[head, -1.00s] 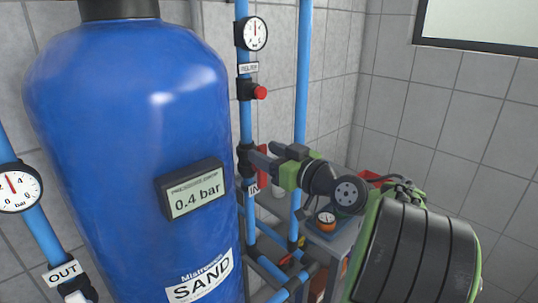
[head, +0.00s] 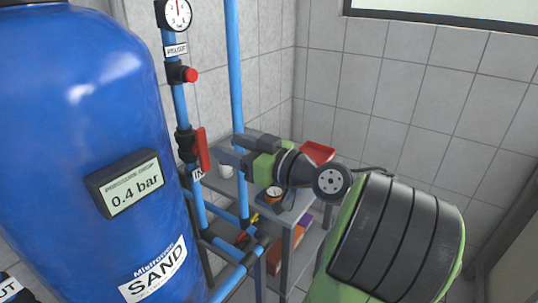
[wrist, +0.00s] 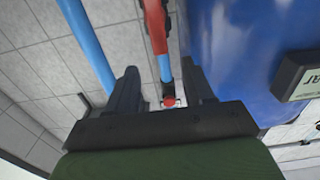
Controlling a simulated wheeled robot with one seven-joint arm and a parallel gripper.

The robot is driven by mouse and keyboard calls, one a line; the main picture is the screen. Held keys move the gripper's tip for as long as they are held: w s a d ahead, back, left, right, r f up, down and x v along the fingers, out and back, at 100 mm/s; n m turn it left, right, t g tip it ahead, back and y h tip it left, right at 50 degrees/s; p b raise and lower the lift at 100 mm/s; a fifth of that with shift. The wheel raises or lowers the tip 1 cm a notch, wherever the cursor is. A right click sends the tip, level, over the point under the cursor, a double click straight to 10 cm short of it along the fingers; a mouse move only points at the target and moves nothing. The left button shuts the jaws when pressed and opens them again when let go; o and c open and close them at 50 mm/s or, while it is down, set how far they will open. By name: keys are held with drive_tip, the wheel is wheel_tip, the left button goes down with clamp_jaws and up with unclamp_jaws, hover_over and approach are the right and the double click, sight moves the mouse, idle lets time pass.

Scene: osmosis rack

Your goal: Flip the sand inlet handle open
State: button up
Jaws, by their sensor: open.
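The sand inlet handle (head: 203,149) is a red lever on a black valve (head: 186,145) on the blue pipe, just above the "IN" label (head: 198,174). It stands roughly upright, nearly along the pipe. My gripper (head: 226,150) is open and empty just right of the handle, with a small gap between them in the head view. In the wrist view, the handle (wrist: 155,27) shows beyond the open fingertips (wrist: 162,70), in line with the gap between them. I cannot tell the exact depth between fingers and handle.
The blue sand tank (head: 75,120) with a 0.4 bar display (head: 126,184) stands left of the pipe. A red knob (head: 190,75) and a gauge (head: 176,14) are above the valve. Another vertical blue pipe (head: 234,65) stands behind my gripper. A grey shelf (head: 285,215) is behind right.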

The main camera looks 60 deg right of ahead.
drive_tip(key=s+p, duration=0.4)
drive_tip(key=s, duration=0.4)
drive_tip(key=shift+d, duration=0.1)
